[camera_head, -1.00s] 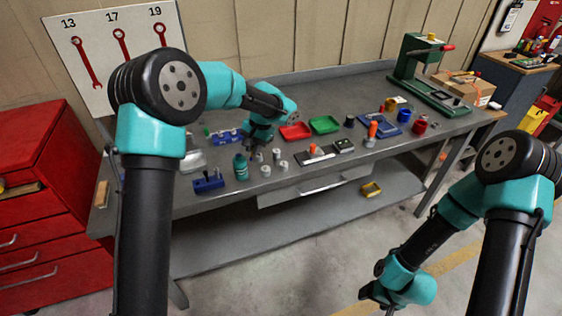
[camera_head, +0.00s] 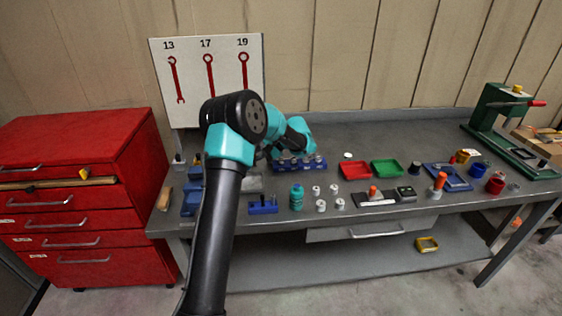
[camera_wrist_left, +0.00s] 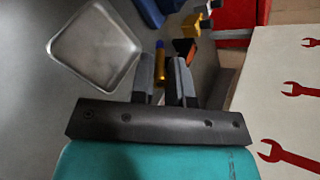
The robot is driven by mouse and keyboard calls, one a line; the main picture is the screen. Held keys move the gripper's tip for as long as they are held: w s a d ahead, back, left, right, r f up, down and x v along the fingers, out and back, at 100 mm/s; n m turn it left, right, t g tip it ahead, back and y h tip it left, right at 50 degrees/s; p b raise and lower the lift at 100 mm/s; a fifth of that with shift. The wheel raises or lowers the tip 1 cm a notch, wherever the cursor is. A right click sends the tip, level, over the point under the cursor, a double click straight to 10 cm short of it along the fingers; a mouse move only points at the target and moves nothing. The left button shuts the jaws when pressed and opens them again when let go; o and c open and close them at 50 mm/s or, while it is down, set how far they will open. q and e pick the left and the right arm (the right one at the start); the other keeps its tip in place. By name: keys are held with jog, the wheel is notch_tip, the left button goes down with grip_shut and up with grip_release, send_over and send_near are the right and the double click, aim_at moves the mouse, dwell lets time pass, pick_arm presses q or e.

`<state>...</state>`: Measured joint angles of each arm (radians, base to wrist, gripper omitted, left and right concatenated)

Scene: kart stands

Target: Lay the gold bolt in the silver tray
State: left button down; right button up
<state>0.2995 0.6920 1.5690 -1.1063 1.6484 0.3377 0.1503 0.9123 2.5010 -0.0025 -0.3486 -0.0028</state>
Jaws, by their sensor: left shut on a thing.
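The silver tray (camera_wrist_left: 97,46), a shallow square with rounded corners, lies at upper left in the left wrist view. In the head view part of the tray (camera_head: 253,184) shows beside my arm. My left gripper (camera_wrist_left: 163,78) is shut on a slim piece with a gold body and a blue end, which I take for the gold bolt (camera_wrist_left: 160,66). The tray is to the left of the fingers in that view, apart from the bolt. In the head view my left arm hides the gripper and bolt. My right gripper is out of view.
A blue rack (camera_head: 300,164), a teal bottle (camera_head: 296,197), a small blue block (camera_head: 263,205) and several light cylinders stand near the tray. Red (camera_head: 354,170) and green (camera_head: 386,168) trays lie farther right. The wrench board (camera_head: 208,82) rises behind.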

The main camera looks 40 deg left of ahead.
pick_arm(q)
jog(key=shift+s+a+r, duration=0.1)
jog(key=shift+a, duration=0.15)
dwell(0.3)
jog(key=shift+f, duration=3.7)
jog(key=c, duration=1)
grip_release()
jog(key=v, duration=1.7)
jog(key=shift+w, duration=0.3)
